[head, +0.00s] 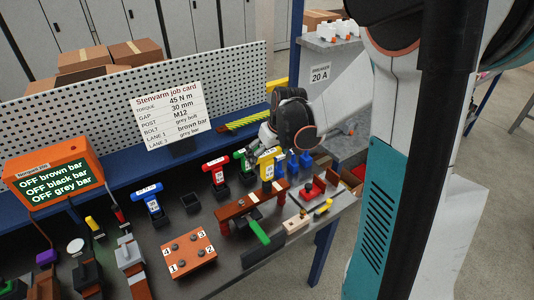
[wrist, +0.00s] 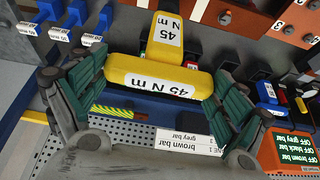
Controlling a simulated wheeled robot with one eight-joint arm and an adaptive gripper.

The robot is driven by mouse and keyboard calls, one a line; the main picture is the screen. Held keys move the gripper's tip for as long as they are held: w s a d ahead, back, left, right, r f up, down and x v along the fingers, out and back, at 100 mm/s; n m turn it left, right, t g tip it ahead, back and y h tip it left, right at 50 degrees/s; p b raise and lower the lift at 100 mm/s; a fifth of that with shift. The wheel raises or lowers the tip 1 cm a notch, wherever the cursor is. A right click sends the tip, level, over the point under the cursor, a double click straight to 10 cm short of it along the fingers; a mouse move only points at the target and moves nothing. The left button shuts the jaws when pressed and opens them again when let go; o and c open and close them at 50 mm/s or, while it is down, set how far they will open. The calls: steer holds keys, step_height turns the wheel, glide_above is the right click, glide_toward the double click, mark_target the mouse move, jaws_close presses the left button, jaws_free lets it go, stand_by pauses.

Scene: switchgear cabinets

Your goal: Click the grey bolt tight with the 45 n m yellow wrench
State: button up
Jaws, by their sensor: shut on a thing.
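My gripper (wrist: 150,76) is shut on the yellow wrench (wrist: 158,83), whose head and handle both carry a "45 N m" label. The green finger pads close on the handle's two ends. In the head view the yellow wrench (head: 267,168) hangs below my dark gripper (head: 265,138), over the right end of a brown bar (head: 235,207) on red posts. Dark grey bolt heads show on that bar and on a numbered brown block (head: 187,254). I cannot tell which one is the grey bolt, or whether the wrench touches anything.
Blue (head: 149,198), red (head: 216,171) and green wrenches stand in holders along the bench. A job card (head: 171,112) reads 45 N m. An orange display (head: 54,172) lists bars as OFF. A green handle (head: 262,238) sticks out in front of the brown bar.

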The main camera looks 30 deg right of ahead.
steer(key=shift+f+b, duration=0.3)
steer(key=shift+f, duration=0.05)
steer(key=shift+m+h+b, duration=0.3)
steer(key=shift+m+h, duration=0.4)
steer(key=shift+m, duration=1)
steer(key=shift+m+g+h+b, duration=0.45)
steer(key=shift+m+h, duration=0.35)
steer(key=shift+m, duration=1.5)
steer(key=n+y, duration=0.1)
steer(key=n, duration=0.4)
steer(key=shift+t+y, duration=0.35)
steer(key=shift+y, duration=0.05)
steer(key=shift+n+y+b, duration=0.45)
steer(key=shift+n+y, duration=0.15)
steer(key=shift+n, duration=0.9)
steer(key=shift+m, duration=0.4)
steer(key=shift+f+b, duration=0.1)
steer(key=shift+b, duration=0.2)
